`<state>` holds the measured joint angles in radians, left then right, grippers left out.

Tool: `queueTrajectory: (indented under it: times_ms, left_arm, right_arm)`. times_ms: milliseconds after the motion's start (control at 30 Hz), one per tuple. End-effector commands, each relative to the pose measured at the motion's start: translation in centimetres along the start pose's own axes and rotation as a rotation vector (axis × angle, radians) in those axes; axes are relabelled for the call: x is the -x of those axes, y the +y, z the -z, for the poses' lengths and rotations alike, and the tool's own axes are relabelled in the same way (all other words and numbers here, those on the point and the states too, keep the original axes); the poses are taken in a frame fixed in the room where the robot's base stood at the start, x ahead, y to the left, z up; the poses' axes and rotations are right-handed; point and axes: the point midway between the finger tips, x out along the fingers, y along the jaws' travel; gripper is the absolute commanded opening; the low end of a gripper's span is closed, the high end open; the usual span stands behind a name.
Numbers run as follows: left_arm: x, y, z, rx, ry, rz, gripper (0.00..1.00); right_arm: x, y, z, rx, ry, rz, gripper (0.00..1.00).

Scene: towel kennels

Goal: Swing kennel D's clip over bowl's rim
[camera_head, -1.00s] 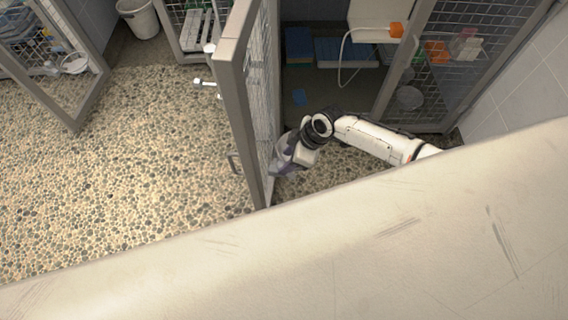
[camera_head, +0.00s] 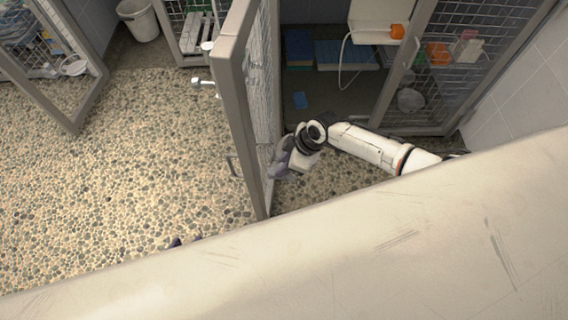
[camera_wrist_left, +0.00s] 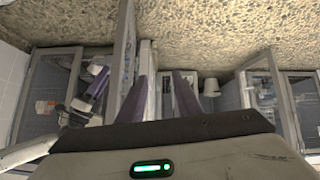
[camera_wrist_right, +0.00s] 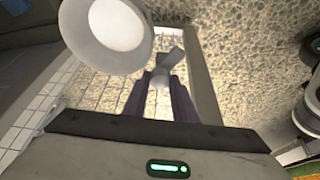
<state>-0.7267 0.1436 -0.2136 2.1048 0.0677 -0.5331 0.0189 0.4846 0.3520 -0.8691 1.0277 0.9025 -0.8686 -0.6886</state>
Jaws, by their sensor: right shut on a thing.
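My right gripper (camera_head: 280,170) is beside the mesh of an open kennel door (camera_head: 238,85). In the right wrist view, its fingers (camera_wrist_right: 161,92) are shut on a grey clip (camera_wrist_right: 168,62). A round bowl (camera_wrist_right: 105,30) with a grey rim and pale inside shows close by, left of the clip. The clip appears apart from the rim, to its right; the exact gap is hard to tell. The bowl near the clip cannot be made out in the head view. My left gripper (camera_wrist_left: 165,90) is open and empty; only dark tips (camera_head: 185,242) show in the head view. No kennel letter is readable.
The pebbled floor (camera_head: 120,170) is clear at the left. A pale ledge (camera_head: 350,260) crosses the foreground. A second mesh door (camera_head: 455,60) stands at the right, with a metal bowl (camera_head: 411,99) beyond it. A bucket (camera_head: 140,20) stands at the back left.

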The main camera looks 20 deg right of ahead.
Motion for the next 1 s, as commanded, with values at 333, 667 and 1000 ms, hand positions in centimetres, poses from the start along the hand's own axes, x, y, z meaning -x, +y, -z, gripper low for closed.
queueTrajectory:
  times_ms: [333,667,1000]
  left_arm:
    - [-1.3,0.0,-1.0,0.024,0.024,-0.007,0.31]
    - [-3.5,1.1,-1.6,0.034,-0.001,-0.053,0.31]
    - [-5.9,2.6,-2.6,-0.024,-0.112,-0.123,0.31]
  right_arm:
    - [-0.5,0.3,-0.2,0.148,0.001,0.059,0.02]
    - [-0.6,0.4,0.0,0.428,0.002,0.174,0.02]
    - [-0.5,0.6,0.1,0.691,0.002,0.286,0.02]
